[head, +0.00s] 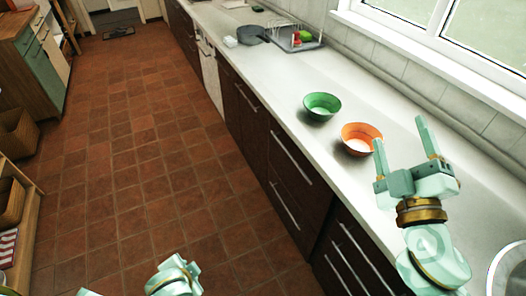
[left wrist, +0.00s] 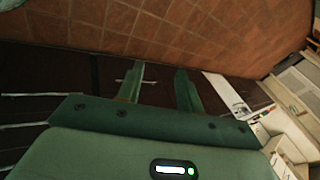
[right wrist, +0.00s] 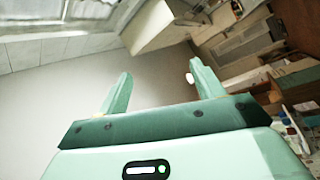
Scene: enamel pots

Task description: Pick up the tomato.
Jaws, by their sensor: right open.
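A small red item (head: 296,39), which looks like the tomato, sits in a wire dish rack (head: 311,45) at the far end of the white counter, beside a green item (head: 306,36). It is too small to make out well. My right gripper (head: 400,133) is open and empty above the near part of the counter, far from the red item. Its spread fingers also show in the right wrist view (right wrist: 160,70). My left gripper is low over the floor side in the head view; its fingers stand apart and empty in the left wrist view (left wrist: 160,78).
A green bowl (head: 322,106) and an orange bowl (head: 361,139) stand on the counter (head: 285,82) between my right gripper and the rack. A dark pan (head: 252,35) is left of the rack. The tiled floor (head: 140,140) along the cabinets is clear.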

